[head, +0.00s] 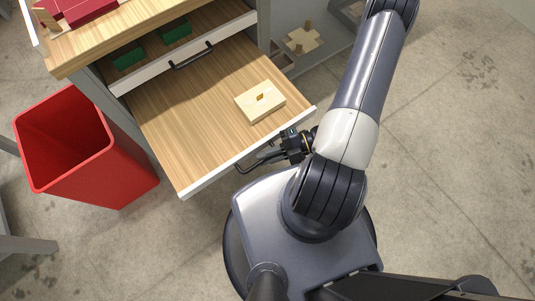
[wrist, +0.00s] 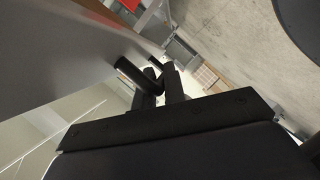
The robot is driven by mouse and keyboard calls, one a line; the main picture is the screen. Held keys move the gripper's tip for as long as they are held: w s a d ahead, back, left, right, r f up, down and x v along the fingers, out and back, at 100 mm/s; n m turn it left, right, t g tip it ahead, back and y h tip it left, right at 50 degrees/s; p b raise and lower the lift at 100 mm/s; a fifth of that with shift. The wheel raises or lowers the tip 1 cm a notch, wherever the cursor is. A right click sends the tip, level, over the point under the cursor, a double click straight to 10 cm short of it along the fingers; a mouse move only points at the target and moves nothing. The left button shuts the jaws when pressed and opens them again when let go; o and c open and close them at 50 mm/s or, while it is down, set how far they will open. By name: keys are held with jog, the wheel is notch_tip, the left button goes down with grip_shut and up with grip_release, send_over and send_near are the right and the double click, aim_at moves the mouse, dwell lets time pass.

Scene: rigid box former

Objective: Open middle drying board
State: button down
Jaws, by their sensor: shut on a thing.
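A wooden pull-out board (head: 165,115) with a white front edge is drawn far out of the cabinet below another board. A pale wooden block (head: 260,102) with a small slot lies on it. My gripper (head: 284,146) is at the board's front, shut on its black bar handle (head: 248,165). In the wrist view, my gripper fingers (wrist: 162,84) close around the handle (wrist: 130,74) beside the grey front panel (wrist: 70,50). The fingers partly hide the grip.
Above, a board with green blocks (head: 176,31) has its own black handle (head: 191,56). A red bin (head: 110,170) stands left of the drawn-out board. Red pieces (head: 85,8) lie on the wooden top. Concrete floor (head: 460,130) is open at right.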

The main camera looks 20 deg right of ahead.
jog(key=shift+s+d, duration=0.1)
dwell(0.3)
jog(key=c, duration=1.5)
grip_release()
jog(key=p+v, duration=0.1)
jog(key=v, duration=0.9)
jog(key=shift+s+d+r, duration=0.1)
jog(key=shift+d, duration=0.25)
jog(key=shift+a, duration=0.1)
jog(key=b+x, duration=0.1)
jog(key=x, duration=0.9)
jog(key=shift+a, duration=0.35)
jog(key=shift+w, duration=0.3)
